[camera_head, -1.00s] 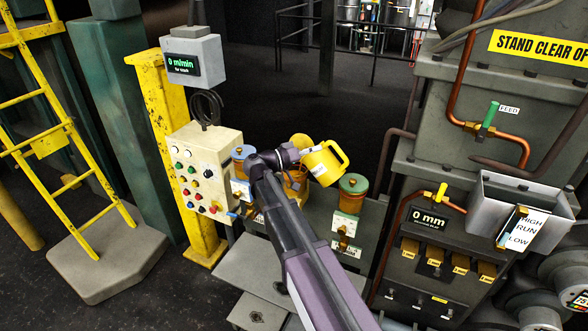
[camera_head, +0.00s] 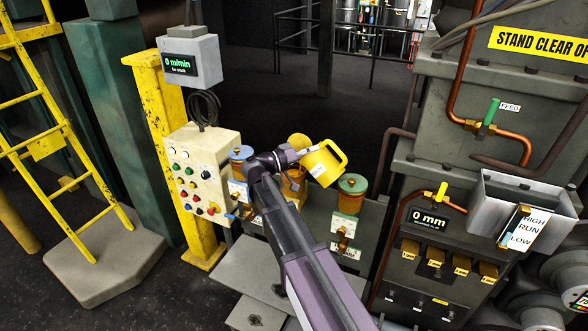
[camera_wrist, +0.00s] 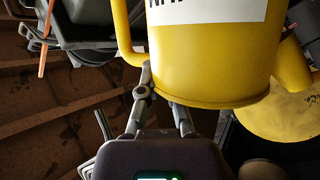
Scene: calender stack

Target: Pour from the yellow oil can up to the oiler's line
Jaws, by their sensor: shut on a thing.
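The yellow oil can (camera_head: 329,161) is held in the air, leaning, above the row of oilers. My gripper (camera_head: 302,155) is on its left side in the head view. In the wrist view the fingers (camera_wrist: 163,100) are shut at the lower part of the can (camera_wrist: 215,65), near its handle; the exact contact is hard to see. A middle amber oiler (camera_head: 293,186) with a raised yellow lid stands below and left of the can, partly hidden by my arm. Its fill line and the oil level cannot be made out. No oil stream is visible.
A green-lidded oiler (camera_head: 351,192) stands close right of the can, and a blue-lidded oiler (camera_head: 241,156) stands at left. A button panel (camera_head: 207,175) is farther left. Copper pipes and a grey tray (camera_head: 520,215) are at right.

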